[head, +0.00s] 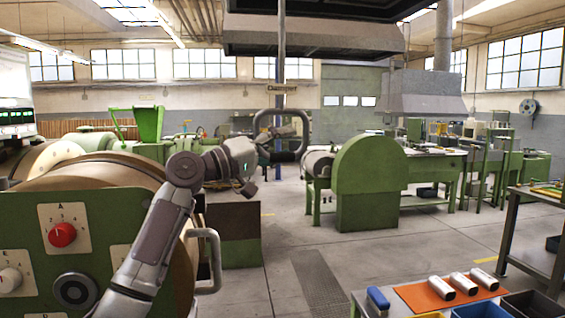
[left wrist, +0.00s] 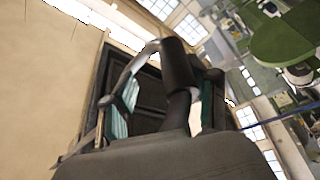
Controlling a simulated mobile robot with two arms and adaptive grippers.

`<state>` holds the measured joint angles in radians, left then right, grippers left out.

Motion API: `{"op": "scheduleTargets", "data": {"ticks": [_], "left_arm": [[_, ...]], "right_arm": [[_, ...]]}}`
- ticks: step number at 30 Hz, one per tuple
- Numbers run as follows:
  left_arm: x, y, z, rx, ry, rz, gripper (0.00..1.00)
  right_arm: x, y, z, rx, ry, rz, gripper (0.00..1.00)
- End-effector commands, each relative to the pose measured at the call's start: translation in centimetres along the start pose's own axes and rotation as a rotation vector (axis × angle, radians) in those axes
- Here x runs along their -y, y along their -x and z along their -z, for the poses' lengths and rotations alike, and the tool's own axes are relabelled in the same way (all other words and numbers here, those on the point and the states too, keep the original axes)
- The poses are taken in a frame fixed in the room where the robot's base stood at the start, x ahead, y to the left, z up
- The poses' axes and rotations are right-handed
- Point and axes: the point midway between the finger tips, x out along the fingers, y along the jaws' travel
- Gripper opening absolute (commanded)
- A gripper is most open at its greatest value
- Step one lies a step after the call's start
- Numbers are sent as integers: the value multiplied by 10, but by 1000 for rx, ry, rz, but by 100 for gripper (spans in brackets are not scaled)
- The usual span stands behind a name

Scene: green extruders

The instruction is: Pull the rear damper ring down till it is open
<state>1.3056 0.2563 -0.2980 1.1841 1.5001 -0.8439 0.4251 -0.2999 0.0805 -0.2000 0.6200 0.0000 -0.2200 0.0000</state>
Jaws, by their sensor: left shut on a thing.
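In the left wrist view, the ring shows as a bent metal bar with a dark grip (left wrist: 178,65), which runs down between the teal-padded fingers of my left gripper (left wrist: 165,110). The exact contact is partly hidden by the fingers. My right gripper is in neither view.
A green machine (head: 25,225) with a red knob (head: 62,235) and a large drum stands close at the left. A bench (head: 345,300) with an orange mat is at the lower right. Open floor (head: 300,225) lies between.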

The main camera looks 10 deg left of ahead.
Motion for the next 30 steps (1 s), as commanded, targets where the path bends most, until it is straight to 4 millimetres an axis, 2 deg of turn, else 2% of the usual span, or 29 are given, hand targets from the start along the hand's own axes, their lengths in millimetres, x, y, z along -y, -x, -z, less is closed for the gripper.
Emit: {"op": "scheduleTargets", "data": {"ticks": [1,11,30], "left_arm": [[-8,0,2,-3,-4,-12,49],[-8,1,2,-3,-3,-11,49],[-5,46,2,-4,-4,-10,49]], "right_arm": [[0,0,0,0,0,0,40],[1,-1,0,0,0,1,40],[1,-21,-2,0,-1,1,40]]}}
